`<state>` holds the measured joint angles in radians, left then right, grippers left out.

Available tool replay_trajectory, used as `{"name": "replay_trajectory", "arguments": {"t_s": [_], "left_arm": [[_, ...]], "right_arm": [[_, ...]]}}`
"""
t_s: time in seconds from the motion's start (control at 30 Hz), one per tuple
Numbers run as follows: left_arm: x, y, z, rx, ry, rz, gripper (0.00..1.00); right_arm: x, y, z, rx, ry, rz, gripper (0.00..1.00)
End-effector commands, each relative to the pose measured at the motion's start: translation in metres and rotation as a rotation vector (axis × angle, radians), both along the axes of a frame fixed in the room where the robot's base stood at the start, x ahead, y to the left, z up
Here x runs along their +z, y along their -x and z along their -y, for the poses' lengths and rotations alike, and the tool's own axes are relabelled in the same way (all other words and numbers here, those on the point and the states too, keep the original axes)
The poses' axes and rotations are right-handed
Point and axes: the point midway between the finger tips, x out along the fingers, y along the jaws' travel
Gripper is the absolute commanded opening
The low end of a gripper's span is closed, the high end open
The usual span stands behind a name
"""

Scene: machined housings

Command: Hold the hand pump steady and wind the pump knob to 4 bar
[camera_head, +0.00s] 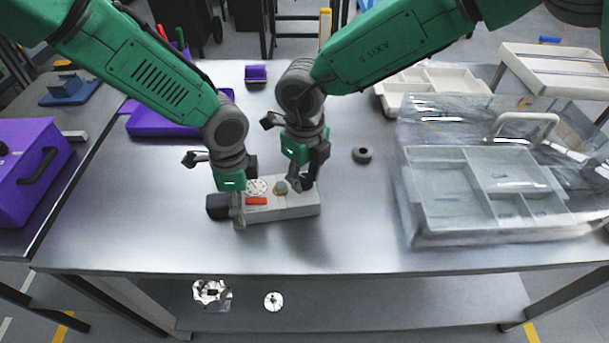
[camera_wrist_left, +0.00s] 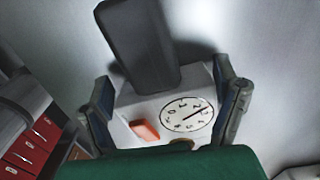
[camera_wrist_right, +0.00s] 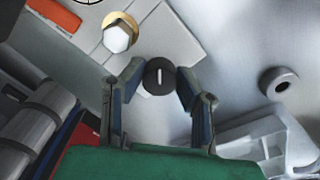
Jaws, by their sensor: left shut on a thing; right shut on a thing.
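The hand pump (camera_head: 285,212) is a pale grey box lying on the metal table, with a black grip (camera_head: 217,206) at its left end. On it are a round white gauge (camera_wrist_left: 187,113) and an orange-red label (camera_wrist_left: 145,130). The gauge needle points up and right in the left wrist view; its numbers are too small to read surely. My left gripper (camera_head: 236,182) straddles the pump body at the gauge end, shut on it. My right gripper (camera_head: 305,180) is shut on the dark pump knob (camera_wrist_right: 159,76), which has a white mark. A brass-ringed hex fitting (camera_wrist_right: 118,36) sits beside the knob.
A black ring (camera_head: 361,155) lies right of the pump. A clear-lidded compartment case (camera_head: 420,225) takes up the right side, with a pale tray (camera_head: 440,78) behind it. A purple bin (camera_head: 160,122) is at the back left. The table's front strip is clear.

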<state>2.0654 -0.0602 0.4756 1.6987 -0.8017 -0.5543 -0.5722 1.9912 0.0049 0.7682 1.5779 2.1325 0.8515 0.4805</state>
Motion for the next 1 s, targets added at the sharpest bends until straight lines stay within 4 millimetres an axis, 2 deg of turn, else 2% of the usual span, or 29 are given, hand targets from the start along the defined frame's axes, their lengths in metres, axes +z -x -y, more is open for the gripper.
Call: {"name": "replay_trajectory", "arguments": {"t_s": [1.0], "left_arm": [[-0.0029,0.0020,0.0004,-0.001,0.000,-0.004,0.37]], "right_arm": [[0.0007,0.0009,-0.0023,-0.932,-0.003,0.000,0.00]]}}
